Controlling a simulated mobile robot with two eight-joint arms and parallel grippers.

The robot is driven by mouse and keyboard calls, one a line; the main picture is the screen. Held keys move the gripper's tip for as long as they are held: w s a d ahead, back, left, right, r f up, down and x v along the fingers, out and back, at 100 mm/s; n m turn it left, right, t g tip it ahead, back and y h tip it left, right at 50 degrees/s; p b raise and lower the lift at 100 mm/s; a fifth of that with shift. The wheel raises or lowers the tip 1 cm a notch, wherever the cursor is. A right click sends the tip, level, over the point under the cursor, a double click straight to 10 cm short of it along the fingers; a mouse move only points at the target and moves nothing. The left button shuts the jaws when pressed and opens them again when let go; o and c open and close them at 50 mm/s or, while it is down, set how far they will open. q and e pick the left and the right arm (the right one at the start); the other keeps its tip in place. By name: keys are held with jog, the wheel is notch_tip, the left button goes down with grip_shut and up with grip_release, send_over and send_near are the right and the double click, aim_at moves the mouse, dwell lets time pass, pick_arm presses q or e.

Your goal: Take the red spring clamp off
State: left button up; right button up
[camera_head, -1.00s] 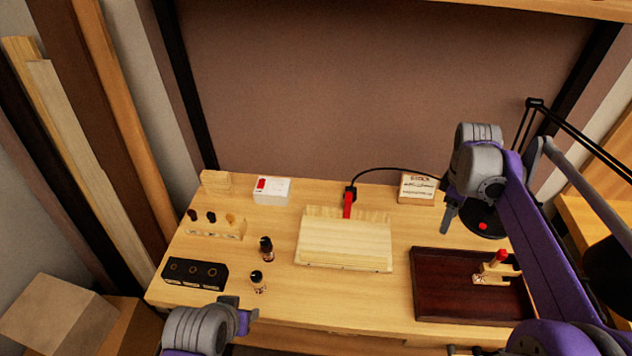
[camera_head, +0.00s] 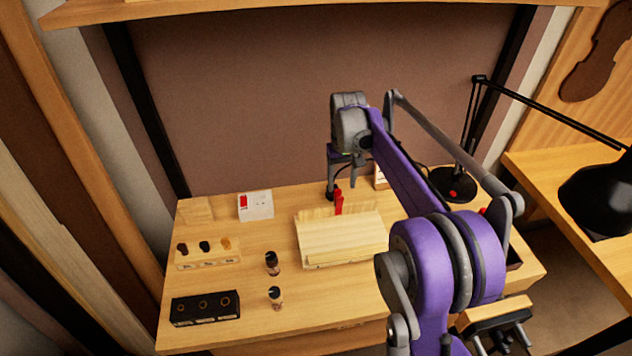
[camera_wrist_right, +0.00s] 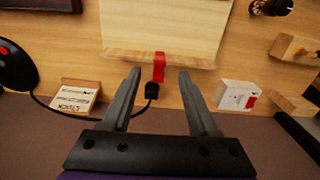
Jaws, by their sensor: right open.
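The red spring clamp (camera_head: 338,200) stands at the back edge of the pale wooden plate (camera_head: 340,236) on the bench. It also shows in the right wrist view (camera_wrist_right: 159,66), overlapping the plate's edge. My right gripper (camera_head: 334,187) is above the back of the bench, close to the clamp and pointing down. In the wrist view its two fingers are spread wide, with the clamp between and beyond the tips; I see no contact. A black block (camera_wrist_right: 152,91) at a cable's end is right beside the clamp. My left gripper is out of view.
A white box with a red mark (camera_head: 255,205) stands left of the clamp, a stamped box (camera_wrist_right: 75,96) on its other side. The lamp base (camera_head: 453,184) is at the back right. Small bottles (camera_head: 272,263) and a black holder (camera_head: 205,307) are on the left.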

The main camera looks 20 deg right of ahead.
aim_at(339, 205)
jog(key=shift+w+a, duration=0.1)
notch_tip(339, 205, down, 11)
jog(key=shift+r, duration=0.1)
dwell(0.4)
grip_shut()
dwell(0.5)
dwell(0.3)
